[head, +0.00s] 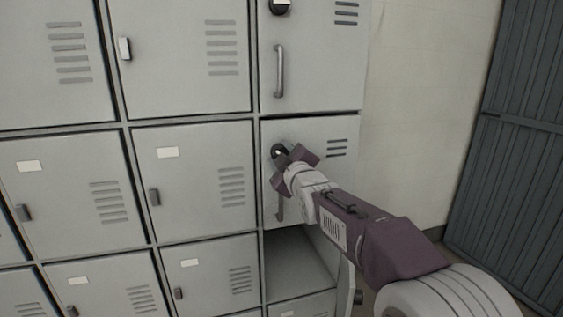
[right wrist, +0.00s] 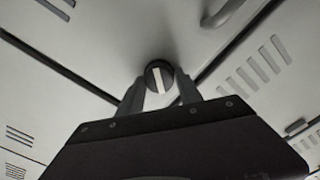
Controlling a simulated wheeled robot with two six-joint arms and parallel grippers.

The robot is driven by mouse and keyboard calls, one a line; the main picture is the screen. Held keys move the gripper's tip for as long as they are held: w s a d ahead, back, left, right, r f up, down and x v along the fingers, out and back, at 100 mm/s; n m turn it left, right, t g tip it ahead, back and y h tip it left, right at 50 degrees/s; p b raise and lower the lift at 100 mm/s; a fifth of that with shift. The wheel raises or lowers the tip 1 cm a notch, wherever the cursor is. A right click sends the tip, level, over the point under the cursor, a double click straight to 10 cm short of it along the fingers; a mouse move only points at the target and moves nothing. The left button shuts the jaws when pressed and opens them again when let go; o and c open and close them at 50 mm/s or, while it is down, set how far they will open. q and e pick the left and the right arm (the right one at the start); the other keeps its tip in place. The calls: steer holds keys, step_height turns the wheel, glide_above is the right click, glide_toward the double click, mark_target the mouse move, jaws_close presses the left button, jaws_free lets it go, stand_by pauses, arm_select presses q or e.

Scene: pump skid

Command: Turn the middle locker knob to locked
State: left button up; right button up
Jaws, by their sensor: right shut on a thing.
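The middle locker door (head: 340,185) in the right column is closed and carries a round black knob (head: 279,151) at its upper left. In the right wrist view the knob (right wrist: 151,79) shows a white bar, nearly upright in the picture and slightly tilted. My right gripper (head: 287,160) is at the knob, with its fingers on either side, shut on it. The fingers also show in the right wrist view (right wrist: 160,88). The door's handle (head: 280,208) is partly hidden behind my gripper. My left gripper is in neither view.
Above is a closed locker with a dark knob (head: 280,6) and a bar handle (head: 279,71). Below is an open compartment (head: 295,262), its door (head: 346,290) swung out to the right. Closed grey lockers fill the left. A slatted dark door (head: 520,150) stands at right.

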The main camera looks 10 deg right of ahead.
steer(key=n+b, duration=0.2)
steer(key=n, duration=0.1)
steer(key=n+b, duration=0.1)
steer(key=n, duration=0.1)
steer(key=shift+f, duration=0.25)
steer(key=shift+n+b, duration=0.9)
steer(key=shift+n, duration=0.3)
steer(key=shift+r+n, duration=0.1)
steer(key=shift+n, duration=0.2)
steer(key=o, duration=1.3)
steer(key=shift+o, duration=0.2)
